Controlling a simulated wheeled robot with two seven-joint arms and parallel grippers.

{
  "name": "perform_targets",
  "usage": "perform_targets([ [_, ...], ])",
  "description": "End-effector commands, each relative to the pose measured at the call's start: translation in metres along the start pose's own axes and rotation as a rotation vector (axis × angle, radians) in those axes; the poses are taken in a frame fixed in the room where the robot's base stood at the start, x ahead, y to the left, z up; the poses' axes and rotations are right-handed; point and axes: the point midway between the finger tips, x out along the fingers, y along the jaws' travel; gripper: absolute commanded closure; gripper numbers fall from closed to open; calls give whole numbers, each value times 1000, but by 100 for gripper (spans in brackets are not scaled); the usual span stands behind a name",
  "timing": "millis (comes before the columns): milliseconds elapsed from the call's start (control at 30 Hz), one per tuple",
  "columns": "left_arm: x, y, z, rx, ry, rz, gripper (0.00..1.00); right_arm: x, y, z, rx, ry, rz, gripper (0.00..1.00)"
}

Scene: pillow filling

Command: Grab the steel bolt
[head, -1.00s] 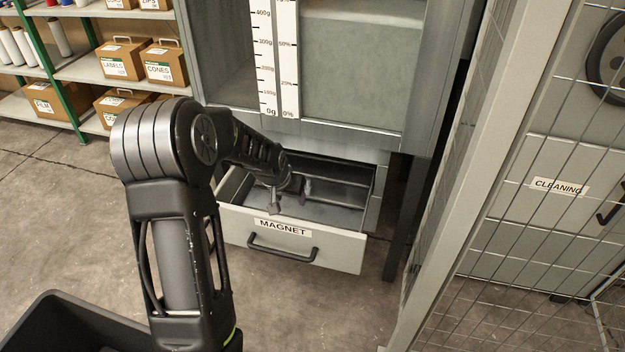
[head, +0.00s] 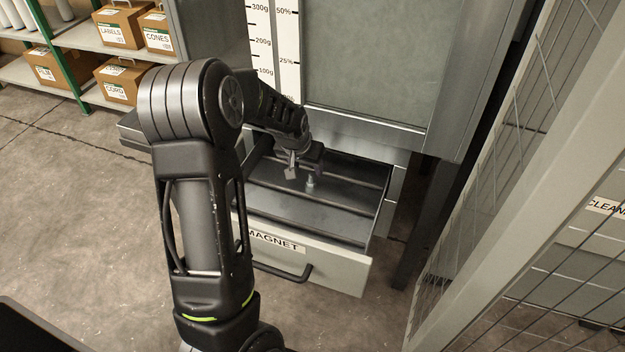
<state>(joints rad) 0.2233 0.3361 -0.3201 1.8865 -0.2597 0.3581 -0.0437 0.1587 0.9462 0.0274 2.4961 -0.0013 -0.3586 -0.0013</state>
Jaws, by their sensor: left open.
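My left gripper (head: 292,172) reaches down into the drawer from the upper left. My right gripper is out of view.
The drawer's walls and front handle (head: 283,272) surround the reach space. The grey cabinet with a gauge scale (head: 287,50) rises behind it. A wire mesh panel (head: 520,200) stands at the right. Shelves with cardboard boxes (head: 118,28) are at the far left.

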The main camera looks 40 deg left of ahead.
Motion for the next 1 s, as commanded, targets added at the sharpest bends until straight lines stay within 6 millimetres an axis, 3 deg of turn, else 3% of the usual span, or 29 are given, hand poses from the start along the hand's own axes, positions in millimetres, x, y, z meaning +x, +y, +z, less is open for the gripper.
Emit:
perform_targets([
  [267,25,0,1,0,-1,0,49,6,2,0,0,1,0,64],
  [633,30,0,1,0,-1,0,49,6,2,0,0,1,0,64],
  [1000,76,2,2,1,-1,0,49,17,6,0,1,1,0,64],
])
